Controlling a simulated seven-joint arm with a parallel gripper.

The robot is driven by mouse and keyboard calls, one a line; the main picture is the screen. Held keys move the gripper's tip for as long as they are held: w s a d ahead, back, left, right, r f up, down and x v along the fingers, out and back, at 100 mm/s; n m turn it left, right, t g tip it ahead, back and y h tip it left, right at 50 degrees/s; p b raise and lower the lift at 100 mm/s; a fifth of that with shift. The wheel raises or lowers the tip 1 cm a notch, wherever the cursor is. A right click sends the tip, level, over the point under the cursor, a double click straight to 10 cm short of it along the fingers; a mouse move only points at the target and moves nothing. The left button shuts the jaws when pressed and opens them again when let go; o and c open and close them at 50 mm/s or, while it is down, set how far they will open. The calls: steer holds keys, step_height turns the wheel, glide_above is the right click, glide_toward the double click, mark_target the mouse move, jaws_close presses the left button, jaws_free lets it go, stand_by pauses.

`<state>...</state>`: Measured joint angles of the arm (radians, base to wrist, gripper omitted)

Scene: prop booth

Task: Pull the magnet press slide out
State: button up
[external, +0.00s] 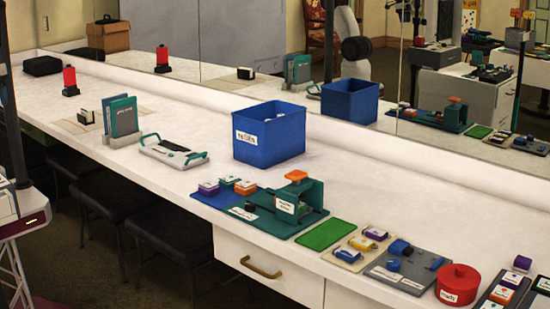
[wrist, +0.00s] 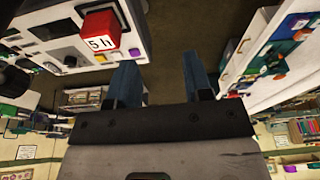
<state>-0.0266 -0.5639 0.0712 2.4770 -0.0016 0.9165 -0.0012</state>
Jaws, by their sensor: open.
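The magnet press (external: 313,197) is a dark green block with an orange top and a white label, standing on a green base plate on the white counter. A small dark part sits on the plate left of the block; I cannot tell clearly whether it is the slide. My gripper (wrist: 159,68) shows in the wrist view with two blue-grey fingers apart and nothing between them, over dark floor. It is not seen in the external view, and no contact with the press shows.
Colored blocks (external: 246,187) sit on the plate's left side. A blue bin (external: 270,140) stands behind, a green mat (external: 325,234) to the right, and a red round container (external: 458,284) farther right. A mirror backs the counter.

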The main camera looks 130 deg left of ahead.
steer(key=w+a+f+n+y, duration=0.1)
steer(key=w+a+n, duration=0.1)
steer(key=w+a, duration=0.75)
steer(key=w+a+f+n, duration=0.1)
steer(key=w+a, duration=0.5)
steer(key=w, duration=0.7)
steer(key=w+a+n+y, duration=0.1)
steer(key=w+a+n, duration=0.1)
steer(key=w+a, duration=0.7)
steer(key=w+a+f+n, duration=0.1)
steer(key=w+a+f, duration=0.5)
steer(key=a, duration=0.5)
steer(key=w+a+f+n, duration=0.1)
steer(key=w+a+f, duration=0.5)
steer(key=a+f, duration=0.3)
steer(key=w+a+f+n+y, duration=0.1)
steer(key=w+a+f, duration=0.5)
steer(key=a, duration=0.7)
step_height(320, 180, down, 2)
steer(key=shift+f+n, duration=0.1)
steer(key=shift+n, duration=0.2)
steer(key=shift+x, duration=3.8)
steer(key=shift+w+a, duration=0.1)
steer(key=shift+w, duration=0.1)
steer(key=shift+c, duration=0.3)
